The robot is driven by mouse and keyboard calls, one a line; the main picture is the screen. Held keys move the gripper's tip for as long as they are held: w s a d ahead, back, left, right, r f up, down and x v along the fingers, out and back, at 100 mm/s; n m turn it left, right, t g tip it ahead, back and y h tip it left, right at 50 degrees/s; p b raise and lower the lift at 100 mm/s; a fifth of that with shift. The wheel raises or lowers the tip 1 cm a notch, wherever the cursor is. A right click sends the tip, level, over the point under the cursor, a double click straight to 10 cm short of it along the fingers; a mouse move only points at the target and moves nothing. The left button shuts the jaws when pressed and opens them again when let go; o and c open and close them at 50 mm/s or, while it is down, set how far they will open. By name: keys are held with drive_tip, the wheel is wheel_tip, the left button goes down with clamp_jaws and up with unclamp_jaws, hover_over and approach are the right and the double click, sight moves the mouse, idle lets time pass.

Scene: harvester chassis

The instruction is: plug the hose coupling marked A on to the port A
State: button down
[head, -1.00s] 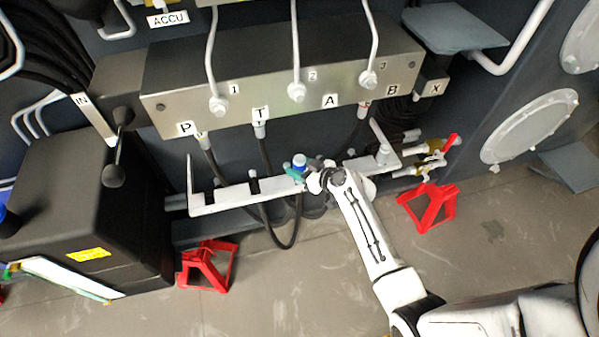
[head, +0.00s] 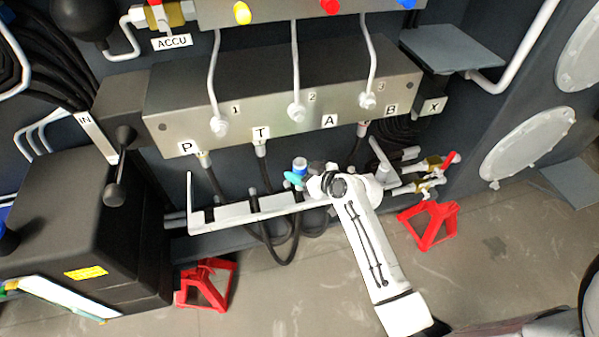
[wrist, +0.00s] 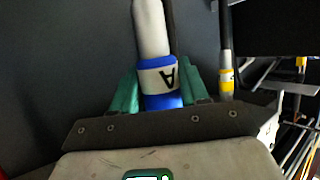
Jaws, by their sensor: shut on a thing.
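The hose coupling marked A (wrist: 158,78) is a pale cylinder with blue bands and a white label with an upside-down A. My gripper (wrist: 160,92) is shut on it, with green fingertips on both sides. The label A (head: 330,121) is on the front of the grey metal block. The port A opening itself is not visible. The coupling is below the block and slightly left of label A, apart from it.
Hoses hang from the block at P (head: 204,160), T (head: 261,150) and B (head: 362,130). The white slotted rail (head: 232,218) runs below. A yellow-banded coupling (wrist: 226,80) is right of the held one in the wrist view. Red stands (head: 207,284) are on the floor.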

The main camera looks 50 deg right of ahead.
drive_tip(key=shift+r+p, duration=0.45)
drive_tip(key=shift+r, duration=0.4)
drive_tip(key=s+a+r+p, duration=0.2)
drive_tip(key=s+a, duration=0.1)
drive_tip(key=s, duration=0.2)
drive_tip(key=shift+a, duration=0.25)
drive_tip(key=shift+s, duration=0.1)
drive_tip(key=s+d+b, duration=0.3)
drive_tip(key=d, duration=0.2)
drive_tip(key=shift+s+d, duration=0.35)
drive_tip(key=shift+s, duration=0.05)
drive_tip(key=shift+f, duration=0.15)
